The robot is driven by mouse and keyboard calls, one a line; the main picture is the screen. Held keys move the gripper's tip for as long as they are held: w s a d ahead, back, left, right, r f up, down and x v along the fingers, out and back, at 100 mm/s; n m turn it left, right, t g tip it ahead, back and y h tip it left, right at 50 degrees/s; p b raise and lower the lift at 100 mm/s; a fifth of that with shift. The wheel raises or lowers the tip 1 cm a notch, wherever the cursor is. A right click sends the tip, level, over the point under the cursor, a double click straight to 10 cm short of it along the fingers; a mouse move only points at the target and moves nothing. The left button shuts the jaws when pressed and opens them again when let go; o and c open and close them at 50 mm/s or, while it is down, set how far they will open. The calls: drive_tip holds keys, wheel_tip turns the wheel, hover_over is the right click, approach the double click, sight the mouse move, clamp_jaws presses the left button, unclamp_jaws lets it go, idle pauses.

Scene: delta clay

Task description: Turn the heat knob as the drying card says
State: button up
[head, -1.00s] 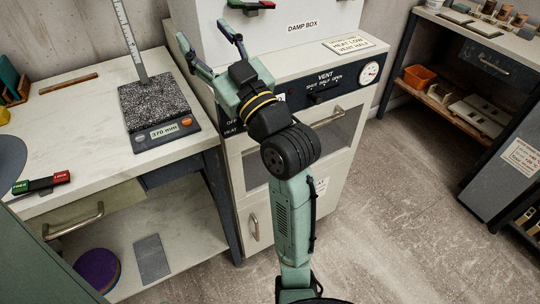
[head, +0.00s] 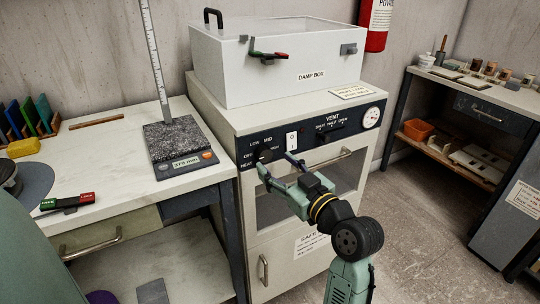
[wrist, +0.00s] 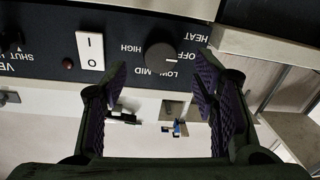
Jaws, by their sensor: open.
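The heat knob (head: 266,155) is dark and round, on the black panel of the drying cabinet, among the labels OFF, LOW, MID and HIGH. My gripper (head: 277,163) is open in front of the panel, close to the knob. In the wrist view its purple-padded fingers (wrist: 162,82) lie either side of the knob in the picture; no contact is visible. The drying card (head: 352,92) lies on the cabinet top and reads HEAT LOW, VENT HALF.
The damp box (head: 275,80) stands above.

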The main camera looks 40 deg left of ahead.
sight(267, 156)
drive_tip(key=shift+p+x, duration=0.4)
drive_tip(key=shift+x, duration=1.7)
drive_tip(key=shift+c, duration=0.3)
drive_tip(key=c, duration=1.1)
